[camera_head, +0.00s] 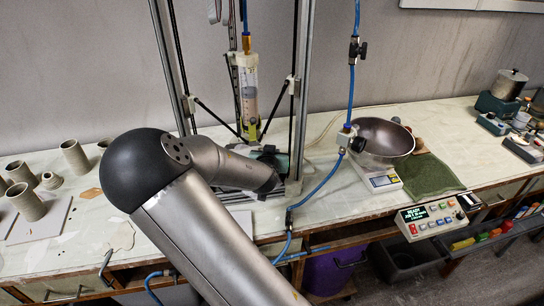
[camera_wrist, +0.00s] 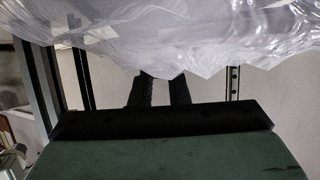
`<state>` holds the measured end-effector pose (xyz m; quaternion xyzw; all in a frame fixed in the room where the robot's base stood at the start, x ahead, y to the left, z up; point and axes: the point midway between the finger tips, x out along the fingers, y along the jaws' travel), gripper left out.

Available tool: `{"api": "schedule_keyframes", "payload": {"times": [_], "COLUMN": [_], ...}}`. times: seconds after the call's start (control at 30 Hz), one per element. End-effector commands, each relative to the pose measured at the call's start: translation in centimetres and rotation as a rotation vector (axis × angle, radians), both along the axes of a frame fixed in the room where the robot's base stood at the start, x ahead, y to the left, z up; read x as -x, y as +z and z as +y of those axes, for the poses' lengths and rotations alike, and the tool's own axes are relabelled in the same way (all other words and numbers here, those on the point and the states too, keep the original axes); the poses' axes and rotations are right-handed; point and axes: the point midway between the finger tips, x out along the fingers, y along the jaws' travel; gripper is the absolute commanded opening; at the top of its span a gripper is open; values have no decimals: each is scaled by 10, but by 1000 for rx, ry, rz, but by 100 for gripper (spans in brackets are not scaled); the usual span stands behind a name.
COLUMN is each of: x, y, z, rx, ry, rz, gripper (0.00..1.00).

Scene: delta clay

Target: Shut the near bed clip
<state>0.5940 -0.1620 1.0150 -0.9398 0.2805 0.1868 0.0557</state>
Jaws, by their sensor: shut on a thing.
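My gripper (camera_wrist: 160,80) shows in the wrist view as two dark fingers close together, with a narrow gap between them. The printer bed (camera_head: 281,160) shows only in part there, behind my wrist. I cannot pick out the near bed clip in either view.
A clear clay cartridge (camera_head: 248,88) hangs above the bed. Blue hoses (camera_head: 322,185) run close right of my wrist. A steel bowl (camera_head: 382,138) on a scale, a green cloth (camera_head: 428,174) and a control box (camera_head: 432,217) are to the right. Clay cups (camera_head: 74,156) stand left.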

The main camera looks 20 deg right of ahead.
Motion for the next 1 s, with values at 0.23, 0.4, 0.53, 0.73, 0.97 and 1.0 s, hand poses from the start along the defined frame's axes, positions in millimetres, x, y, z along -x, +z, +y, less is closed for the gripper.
{"api": "schedule_keyframes", "payload": {"times": [0.23,0.4,0.53,0.73,0.97,1.0], "x": [1,0,2,21,60,67], "y": [0,0,1,10,31,34], "z": [0,0,1,16,42,46], "rx": [0,0,-1,-5,-3,-4], "ry": [-2,-2,-1,1,3,3], "rz": [2,2,1,-1,0,1], "gripper": [24,24,24,24,24,24]}}
